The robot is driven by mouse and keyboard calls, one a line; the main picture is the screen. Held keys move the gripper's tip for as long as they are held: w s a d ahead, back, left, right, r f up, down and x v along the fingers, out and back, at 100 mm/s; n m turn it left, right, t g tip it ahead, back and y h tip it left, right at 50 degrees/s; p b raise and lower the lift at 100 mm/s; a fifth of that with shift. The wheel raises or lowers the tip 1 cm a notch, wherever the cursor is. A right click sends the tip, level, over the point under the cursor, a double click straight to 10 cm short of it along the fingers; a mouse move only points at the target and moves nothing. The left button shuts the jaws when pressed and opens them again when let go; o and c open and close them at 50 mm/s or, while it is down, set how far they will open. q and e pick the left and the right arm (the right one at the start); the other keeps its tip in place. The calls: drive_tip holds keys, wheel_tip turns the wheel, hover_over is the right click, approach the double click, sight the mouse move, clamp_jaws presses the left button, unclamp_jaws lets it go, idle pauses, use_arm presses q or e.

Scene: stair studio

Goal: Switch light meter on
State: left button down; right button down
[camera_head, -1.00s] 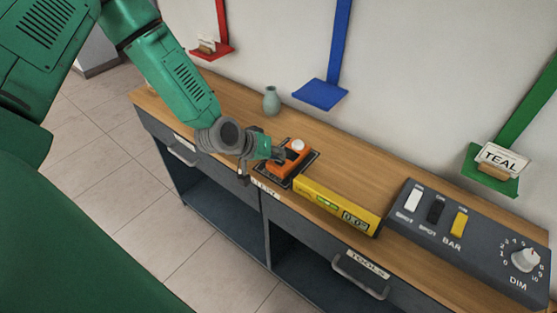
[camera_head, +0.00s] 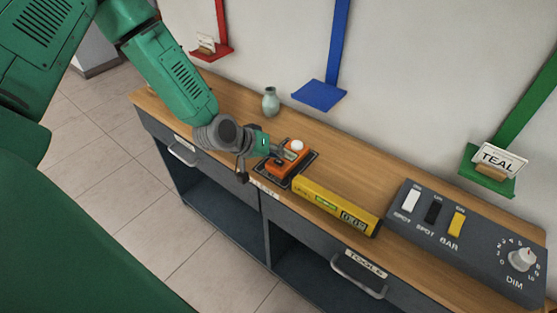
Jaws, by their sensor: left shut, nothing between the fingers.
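The orange light meter (camera_head: 290,162) with a white dome on top lies on a dark mat (camera_head: 309,167) on the wooden counter. My left gripper (camera_head: 284,155) is shut and empty, its fingertips at the left side of the meter's top face. I cannot tell whether they touch it. The meter's switch and any display are hidden or too small to make out. My right gripper is out of view.
A yellow level (camera_head: 335,205) lies right of the meter. A dark switch panel (camera_head: 470,240) with a dial stands further right. A green vase (camera_head: 271,101) stands behind. A blue shelf (camera_head: 319,95) hangs on the wall.

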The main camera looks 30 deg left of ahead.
sight(278, 163)
use_arm(q)
drive_tip(key=shift+d+r+p, duration=0.15)
drive_tip(key=shift+r+p, duration=0.35)
drive_tip(key=shift+r, duration=0.1)
wheel_tip(278, 163, up, 5)
drive_tip(key=p, duration=0.4)
drive_tip(key=shift+f, duration=0.1)
drive_tip(key=shift+s+d+f, duration=0.1)
drive_tip(key=shift+s+f, duration=0.1)
drive_tip(key=shift+f, duration=0.05)
drive_tip(key=s+d+f+m+g+b, duration=0.1)
drive_tip(key=s+d+f+g+b, duration=0.15)
drive_tip(key=s+f, duration=0.45)
drive_tip(key=s+d+f+m+g+b, duration=0.1)
drive_tip(key=s+d+f+g+b, duration=0.1)
drive_tip(key=s+d+f+b, duration=0.3)
drive_tip(key=s+a+f+m+g+y+b, duration=0.1)
drive_tip(key=s+f, duration=0.3)
drive_tip(key=s, duration=0.4)
drive_tip(key=s+a+f+m+g+y+b, duration=0.2)
drive_tip(key=s+f, duration=0.3)
drive_tip(key=s, duration=0.4)
drive_tip(key=shift+s+a+y+b, duration=0.3)
drive_tip(key=shift+a+b, duration=0.1)
drive_tip(key=shift+a, duration=0.15)
